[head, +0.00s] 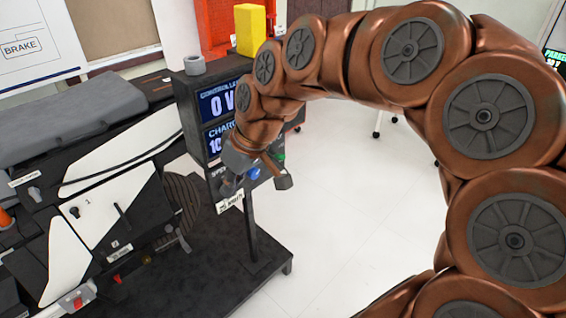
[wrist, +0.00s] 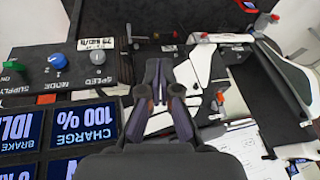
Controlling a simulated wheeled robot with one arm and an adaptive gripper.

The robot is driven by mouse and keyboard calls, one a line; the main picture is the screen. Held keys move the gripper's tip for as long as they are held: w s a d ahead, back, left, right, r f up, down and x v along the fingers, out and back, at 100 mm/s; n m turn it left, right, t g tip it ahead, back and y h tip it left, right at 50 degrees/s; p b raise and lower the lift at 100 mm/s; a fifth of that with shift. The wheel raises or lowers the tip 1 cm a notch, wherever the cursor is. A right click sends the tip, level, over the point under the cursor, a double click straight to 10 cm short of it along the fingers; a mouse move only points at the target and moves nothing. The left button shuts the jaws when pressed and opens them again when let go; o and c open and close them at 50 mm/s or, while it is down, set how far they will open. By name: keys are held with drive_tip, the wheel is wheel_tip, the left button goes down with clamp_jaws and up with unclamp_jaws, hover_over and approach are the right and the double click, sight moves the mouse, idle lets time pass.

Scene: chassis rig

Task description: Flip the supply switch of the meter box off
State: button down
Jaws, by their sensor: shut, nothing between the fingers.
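The meter box (head: 205,116) is a dark box on a stand with blue-white displays. Its control panel shows upside down in the wrist view (wrist: 75,82). The supply switch (wrist: 14,66) is green, at the panel's far left there. It also shows as a small green spot in the head view (head: 281,156), partly behind my arm. Its position, on or off, is too small to tell. My gripper (wrist: 158,68) is shut and empty, off the speed-knob end of the panel, apart from the supply switch. In the head view my gripper (head: 229,187) is low before the box.
The chassis rig (head: 95,190) fills the left. A yellow block (head: 251,30) stands on the box. White floor (head: 340,210) is clear at right.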

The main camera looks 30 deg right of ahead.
drive_tip(key=w+d+f+t+y+b, duration=0.1)
drive_tip(key=w+d+f+t+b, duration=0.15)
drive_tip(key=w+d, duration=0.5)
drive_tip(key=w+d+f+t+b, duration=0.1)
drive_tip(key=w+d+b, duration=0.1)
drive_tip(key=d, duration=0.5)
drive_tip(key=w+d+f+m+t+h+b, duration=0.1)
drive_tip(key=w+d+f+t+b, duration=0.1)
drive_tip(key=w+d, duration=0.3)
drive_tip(key=w+d+f+t+h+b, duration=0.1)
drive_tip(key=w+d, duration=0.3)
drive_tip(key=d, duration=0.6)
drive_tip(key=shift+d+f+m+b, duration=0.15)
drive_tip(key=shift+f+m+b, duration=0.15)
drive_tip(key=shift+f+b, duration=0.4)
drive_tip(key=shift+r+t, duration=0.1)
drive_tip(key=shift+t, duration=0.15)
hover_over(279, 157)
drive_tip(key=d, duration=0.1)
drive_tip(key=f, duration=0.7)
drive_tip(key=shift+w+f, duration=0.15)
drive_tip(key=shift+w, duration=0.15)
drive_tip(key=shift+s+d+f, duration=0.1)
drive_tip(key=shift+s+f, duration=0.25)
drive_tip(key=shift+f, duration=0.3)
drive_tip(key=shift+s+d+f, duration=0.1)
drive_tip(key=shift+s+f, duration=0.2)
drive_tip(key=shift+f, duration=0.35)
